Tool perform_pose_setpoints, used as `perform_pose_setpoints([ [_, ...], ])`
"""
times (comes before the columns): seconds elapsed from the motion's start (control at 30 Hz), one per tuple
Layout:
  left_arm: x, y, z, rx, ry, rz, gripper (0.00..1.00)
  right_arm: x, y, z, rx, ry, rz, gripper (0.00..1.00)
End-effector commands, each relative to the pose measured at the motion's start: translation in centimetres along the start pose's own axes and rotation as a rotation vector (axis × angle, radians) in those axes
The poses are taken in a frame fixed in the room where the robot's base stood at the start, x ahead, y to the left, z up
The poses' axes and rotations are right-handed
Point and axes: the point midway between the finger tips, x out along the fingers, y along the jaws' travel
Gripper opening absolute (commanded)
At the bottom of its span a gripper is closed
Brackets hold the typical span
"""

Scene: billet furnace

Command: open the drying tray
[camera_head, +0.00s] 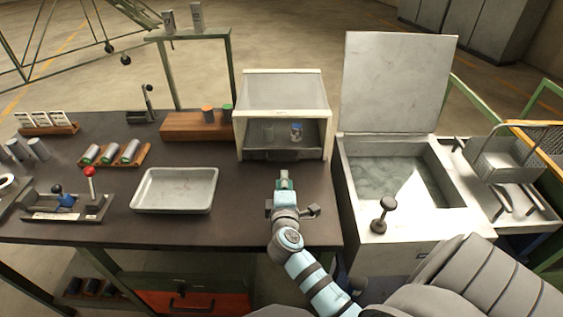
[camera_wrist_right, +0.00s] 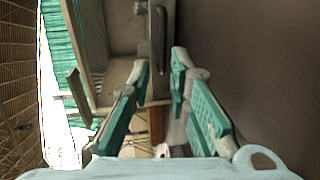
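The drying tray seems to be the dark tray front (camera_head: 262,155) low in the opening of a pale box-shaped cabinet (camera_head: 284,88) at the back of the bench. Its dark handle bar (camera_wrist_right: 158,42) shows in the right wrist view, ahead of the fingers. It looks closed against the cabinet. My right gripper (camera_head: 284,176) is just in front of the cabinet, pointing at the tray front. My left gripper is out of view.
A small glass and a jar (camera_head: 296,132) stand inside the cabinet. A shallow metal pan (camera_head: 174,207) lies left of my right arm. A wooden block (camera_head: 190,128) is beside the cabinet. An open-lidded bath (camera_head: 360,215) stands to the right.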

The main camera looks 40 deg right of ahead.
Motion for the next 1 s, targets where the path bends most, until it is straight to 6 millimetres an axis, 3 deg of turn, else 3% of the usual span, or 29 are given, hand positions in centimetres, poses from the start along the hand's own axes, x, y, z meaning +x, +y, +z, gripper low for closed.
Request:
perform_pose_setpoints([
  [0.2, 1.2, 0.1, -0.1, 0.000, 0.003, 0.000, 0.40, 6.6, -0.1, 0.0, -0.001, -0.003, 0.000, 0.18],
  [0.4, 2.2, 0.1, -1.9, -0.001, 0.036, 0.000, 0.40, 10.2, -0.1, -0.1, -0.001, 0.000, 0.000, 0.18],
  [0.53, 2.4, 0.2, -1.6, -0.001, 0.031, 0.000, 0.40, 11.2, -0.1, -0.1, 0.000, 0.000, -0.002, 0.18],
  [0.8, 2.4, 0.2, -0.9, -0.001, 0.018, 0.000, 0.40, 11.5, 0.0, -0.1, 0.001, 0.000, -0.002, 0.18],
  [0.93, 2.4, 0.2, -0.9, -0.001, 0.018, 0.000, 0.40, 11.4, 0.0, -0.1, 0.001, 0.000, -0.002, 0.00],
  [1.0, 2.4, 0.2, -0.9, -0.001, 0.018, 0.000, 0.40, 11.4, 0.0, -0.1, 0.001, 0.000, -0.002, 0.00],
])
